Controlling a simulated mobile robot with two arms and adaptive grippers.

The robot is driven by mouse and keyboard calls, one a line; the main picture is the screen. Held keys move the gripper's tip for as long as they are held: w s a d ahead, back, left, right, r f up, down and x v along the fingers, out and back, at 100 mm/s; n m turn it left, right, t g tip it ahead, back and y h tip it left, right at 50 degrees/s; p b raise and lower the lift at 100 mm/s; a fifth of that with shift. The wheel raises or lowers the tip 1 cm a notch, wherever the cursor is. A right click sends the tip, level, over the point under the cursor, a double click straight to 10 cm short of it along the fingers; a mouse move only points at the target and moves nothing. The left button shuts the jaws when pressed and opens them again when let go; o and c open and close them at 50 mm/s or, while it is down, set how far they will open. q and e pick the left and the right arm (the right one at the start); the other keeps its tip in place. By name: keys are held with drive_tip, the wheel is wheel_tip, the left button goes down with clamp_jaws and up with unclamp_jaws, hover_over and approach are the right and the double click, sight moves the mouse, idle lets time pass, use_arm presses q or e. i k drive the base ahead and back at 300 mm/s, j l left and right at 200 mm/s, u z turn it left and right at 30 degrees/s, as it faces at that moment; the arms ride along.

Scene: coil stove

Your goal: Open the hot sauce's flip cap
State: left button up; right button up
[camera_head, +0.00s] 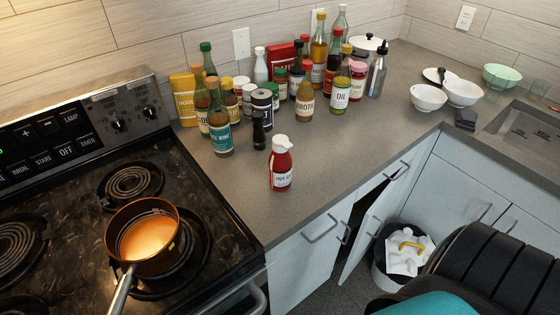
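The hot sauce (281,168) is a red bottle with a white label and a white cap (282,143). It stands upright on the grey counter, near the front edge and apart from the other bottles. The cap is small in the view, and I cannot tell for sure whether its flip lid is down or lifted. Neither of my grippers shows, and nothing is touching the bottle.
A dark pepper mill (258,131) and a teal-labelled bottle (219,128) stand behind the hot sauce, before many bottles and jars. An orange pan (178,220) sits on the coil stove at left. Counter right of the sauce is clear. A cabinet door (372,222) stands ajar below.

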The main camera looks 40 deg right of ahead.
sight(279, 141)
drive_tip(key=l+z, duration=0.2)
drive_tip(key=l, duration=1.15)
